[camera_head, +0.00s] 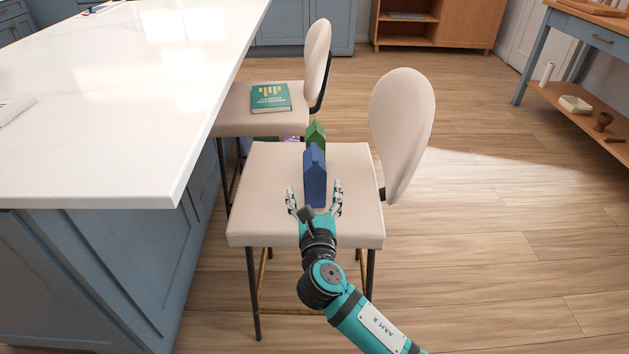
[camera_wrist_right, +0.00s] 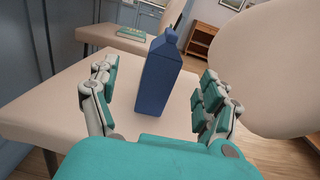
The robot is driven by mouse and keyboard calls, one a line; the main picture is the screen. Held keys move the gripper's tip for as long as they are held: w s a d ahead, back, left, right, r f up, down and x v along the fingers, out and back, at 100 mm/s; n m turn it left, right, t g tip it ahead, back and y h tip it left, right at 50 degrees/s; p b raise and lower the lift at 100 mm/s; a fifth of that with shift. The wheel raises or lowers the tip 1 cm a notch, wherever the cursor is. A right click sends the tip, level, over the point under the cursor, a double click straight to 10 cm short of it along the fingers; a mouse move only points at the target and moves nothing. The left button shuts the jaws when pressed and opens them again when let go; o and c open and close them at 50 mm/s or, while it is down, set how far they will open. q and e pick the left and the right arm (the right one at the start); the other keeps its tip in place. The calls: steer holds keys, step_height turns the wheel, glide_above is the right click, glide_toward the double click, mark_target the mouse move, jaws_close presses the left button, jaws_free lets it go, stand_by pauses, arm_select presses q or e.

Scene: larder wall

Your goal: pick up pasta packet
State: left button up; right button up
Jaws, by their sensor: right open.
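A blue carton-shaped packet (camera_head: 315,180) stands upright on the beige seat of the nearer chair (camera_head: 262,200). A green packet (camera_head: 316,133) of similar shape stands just behind it, partly hidden by it. I see no readable label telling which one is the pasta packet. My right gripper (camera_head: 315,192) is open at the front of the seat, its fingers on either side of the blue packet with gaps. My left gripper is not in view.
The nearer chair's backrest (camera_head: 402,125) rises right of the packets. A white-topped island (camera_head: 130,100) lies to the left. A farther chair (camera_head: 232,108) holds a green book (camera_head: 270,97). Wooden floor is clear at right.

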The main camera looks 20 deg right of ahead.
mark_target(313, 176)
steer(key=b+x, duration=0.1)
steer(key=x, duration=0.7)
steer(key=b+x, duration=0.1)
steer(key=x, duration=0.1)
steer(key=shift+d, duration=0.35)
steer(key=shift+w+d, duration=0.1)
steer(key=shift+w, duration=0.3)
steer(key=c, duration=1.6)
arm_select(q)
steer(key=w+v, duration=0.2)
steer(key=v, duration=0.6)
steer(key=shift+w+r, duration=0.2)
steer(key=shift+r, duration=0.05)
arm_select(e)
steer(key=shift+r, duration=0.1)
jaws_close()
